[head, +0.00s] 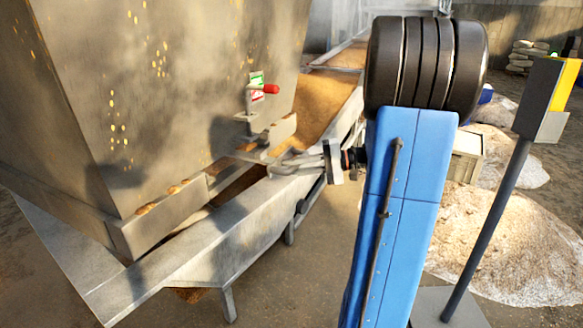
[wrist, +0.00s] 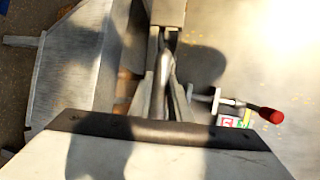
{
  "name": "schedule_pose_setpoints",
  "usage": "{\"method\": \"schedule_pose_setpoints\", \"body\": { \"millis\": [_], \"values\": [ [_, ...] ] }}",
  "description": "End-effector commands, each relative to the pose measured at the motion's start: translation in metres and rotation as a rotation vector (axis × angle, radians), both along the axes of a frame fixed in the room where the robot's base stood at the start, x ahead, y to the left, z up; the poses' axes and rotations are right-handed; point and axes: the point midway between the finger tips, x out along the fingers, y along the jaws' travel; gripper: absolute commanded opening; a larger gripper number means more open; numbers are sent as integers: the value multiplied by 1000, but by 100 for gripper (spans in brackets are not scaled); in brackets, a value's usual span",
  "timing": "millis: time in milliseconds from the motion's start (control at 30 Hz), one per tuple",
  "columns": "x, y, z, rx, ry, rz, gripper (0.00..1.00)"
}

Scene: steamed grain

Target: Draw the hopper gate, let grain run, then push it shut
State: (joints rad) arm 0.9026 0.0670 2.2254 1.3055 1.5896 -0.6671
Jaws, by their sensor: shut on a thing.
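The hopper (head: 190,80) is a big grey metal bin at the left. Its gate plate (head: 258,155) shows low on its right side, with a little brown grain at its edge. My gripper (head: 300,161) reaches in from the right at gate height and is shut on a thin metal part, which looks like the gate's handle; its fingers mostly hide it. In the wrist view my gripper (wrist: 165,60) has its fingers close together around a narrow metal bar. Whether grain is running under the gate cannot be told.
A red-tipped lever (head: 270,89) with green and red labels sits above the gate; it also shows in the wrist view (wrist: 270,115). A metal trough (head: 215,235) runs under the hopper, with brown grain (head: 322,105) behind. A post (head: 490,210) and pale heaps (head: 515,245) stand right.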

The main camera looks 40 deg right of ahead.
Motion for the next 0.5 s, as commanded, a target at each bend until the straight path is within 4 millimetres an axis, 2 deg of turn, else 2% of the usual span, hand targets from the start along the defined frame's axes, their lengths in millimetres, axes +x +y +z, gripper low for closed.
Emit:
{"method": "schedule_pose_setpoints", "body": {
  "millis": [33, 100, 500],
  "values": [
    [0, 0, -2, 2, 5, -1, 24],
    [0, 0, -2, 1, 4, -1, 36],
    [-3, -5, 0, 0, 2, -2, 36]
  ]
}}
